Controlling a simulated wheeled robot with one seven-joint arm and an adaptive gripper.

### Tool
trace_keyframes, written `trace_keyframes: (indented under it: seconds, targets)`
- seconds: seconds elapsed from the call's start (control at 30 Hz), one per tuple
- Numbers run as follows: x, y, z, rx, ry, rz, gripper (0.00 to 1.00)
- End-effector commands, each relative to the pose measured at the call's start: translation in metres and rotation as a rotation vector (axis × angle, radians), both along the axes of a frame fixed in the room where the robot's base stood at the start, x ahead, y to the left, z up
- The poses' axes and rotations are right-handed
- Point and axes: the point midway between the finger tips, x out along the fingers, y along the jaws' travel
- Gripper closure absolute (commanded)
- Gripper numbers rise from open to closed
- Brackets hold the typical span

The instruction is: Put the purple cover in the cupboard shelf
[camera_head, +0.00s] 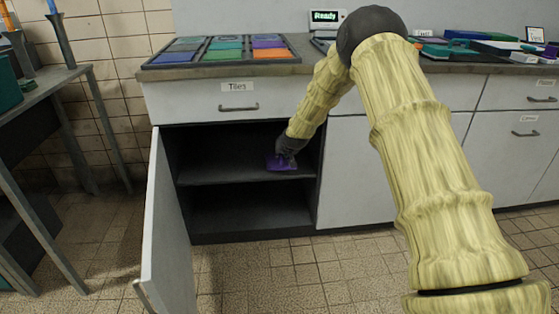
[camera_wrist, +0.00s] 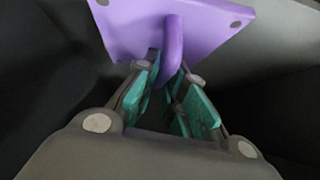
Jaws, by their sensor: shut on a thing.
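The purple cover (camera_head: 281,162) is inside the open cupboard, at the right part of its middle shelf (camera_head: 225,174). In the wrist view the cover (camera_wrist: 120,22) is a flat purple plate with corner holes and a raised handle. My gripper (camera_wrist: 172,85) has its teal-padded fingers on both sides of that handle and is shut on it. In the head view my gripper (camera_head: 290,146) reaches into the cupboard from the upper right. I cannot tell whether the cover touches the shelf.
The cupboard door (camera_head: 165,235) stands open at the left. A drawer labelled Tiles (camera_head: 235,102) is above the opening. Trays of coloured tiles (camera_head: 222,50) lie on the counter. The shelf's left part and the lower compartment (camera_head: 245,212) look empty. A table stands far left.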

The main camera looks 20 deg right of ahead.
Motion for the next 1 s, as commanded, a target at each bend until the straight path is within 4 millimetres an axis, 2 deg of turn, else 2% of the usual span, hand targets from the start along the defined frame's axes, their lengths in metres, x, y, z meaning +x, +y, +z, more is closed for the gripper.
trace_keyframes:
  seconds: [0.1, 0.43, 0.6, 0.7, 1.0]
  targets:
    - [0.017, -0.006, -0.003, 0.0, -0.003, -0.001, 1.0]
    - [0.034, -0.013, -0.003, -0.001, -0.002, 0.0, 1.0]
    - [0.033, -0.013, -0.029, 0.0, 0.001, 0.0, 1.0]
    - [0.033, -0.012, -0.037, 0.0, -0.001, 0.0, 1.0]
    - [0.033, -0.012, -0.037, 0.0, -0.001, 0.0, 1.0]
